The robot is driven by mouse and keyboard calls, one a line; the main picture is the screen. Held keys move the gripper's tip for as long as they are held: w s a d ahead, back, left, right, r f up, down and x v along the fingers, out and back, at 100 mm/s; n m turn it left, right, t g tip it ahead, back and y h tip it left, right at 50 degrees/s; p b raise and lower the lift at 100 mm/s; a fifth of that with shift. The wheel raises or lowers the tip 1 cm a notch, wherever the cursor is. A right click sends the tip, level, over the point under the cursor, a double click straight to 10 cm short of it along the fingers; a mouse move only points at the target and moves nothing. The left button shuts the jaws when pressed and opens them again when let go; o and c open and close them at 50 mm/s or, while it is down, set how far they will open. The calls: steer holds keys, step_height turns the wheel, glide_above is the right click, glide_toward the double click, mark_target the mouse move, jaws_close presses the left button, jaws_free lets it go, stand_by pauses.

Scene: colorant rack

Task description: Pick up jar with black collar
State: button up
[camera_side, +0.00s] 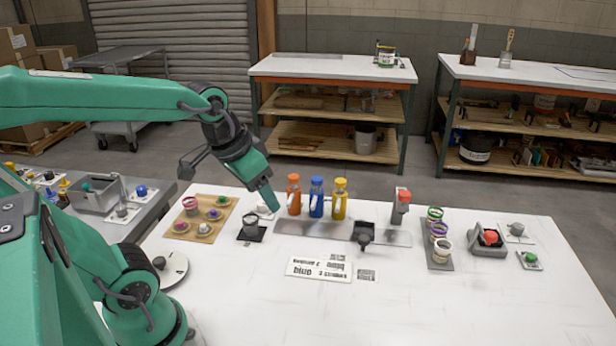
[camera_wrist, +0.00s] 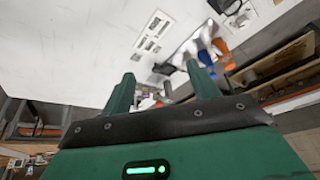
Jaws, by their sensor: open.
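A small jar (camera_side: 250,222) with a dark collar stands upright on a black square pad (camera_side: 244,237) at the left of the white table in the side view. The side view is too small to be sure its collar is black. My gripper (camera_side: 272,204) is above the table to the right of this jar, near the orange bottle, and apart from the jar. In the wrist view my two green fingers (camera_wrist: 160,88) are spread with nothing held between them. I cannot make out the jar there.
Orange (camera_side: 294,196), blue (camera_side: 316,198) and yellow (camera_side: 340,199) bottles stand just right of my gripper. A wooden tray (camera_side: 178,224) of small pots lies left of the jar. A grey rack (camera_side: 440,265) of jars is farther right.

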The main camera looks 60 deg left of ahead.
steer(key=w+a+f+n+g, duration=0.1)
steer(key=w+a+f, duration=0.2)
steer(key=a, duration=0.2)
steer(key=w+a+f+g, duration=0.2)
steer(key=w+a, duration=0.1)
steer(key=a, duration=0.2)
steer(key=n+g, duration=0.1)
steer(key=g, duration=0.1)
glide_above(252, 218)
step_height(252, 218, down, 9)
steer(key=shift+s+d+f+h, duration=0.15)
steer(key=shift+d+h, duration=0.15)
steer(key=shift+d, duration=0.15)
steer(key=shift+f, duration=1.3)
steer(key=shift+f, duration=0.1)
steer(key=shift+d+f, duration=0.1)
steer(key=shift+f, duration=2.4)
